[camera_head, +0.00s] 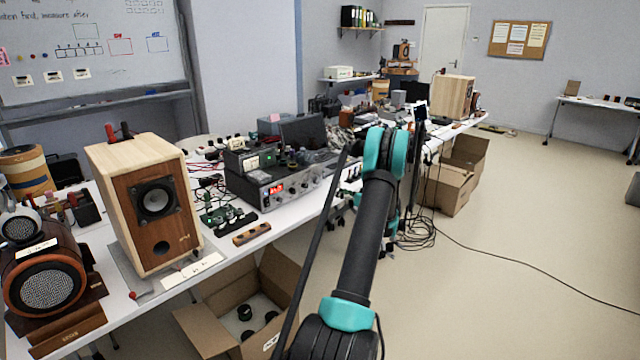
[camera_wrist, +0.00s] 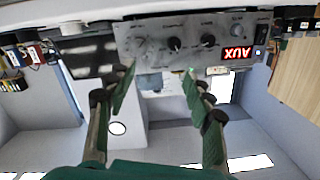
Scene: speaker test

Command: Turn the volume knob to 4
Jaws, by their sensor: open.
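The grey amplifier front panel (camera_wrist: 190,62) spans the top of the wrist view, which is upside down. In the head view the amplifier (camera_head: 270,178) sits on the long bench. My gripper (camera_wrist: 160,77) is open and empty in the wrist view, its two green-padded fingers spread in front of the panel, apart from the knobs. The head view does not show the gripper clearly.
A wooden speaker (camera_head: 126,205) stands left of the amplifier on the bench (camera_head: 205,285). A round-fronted brown speaker (camera_head: 45,285) is at far left. Small boards and cables lie in front of the amplifier.

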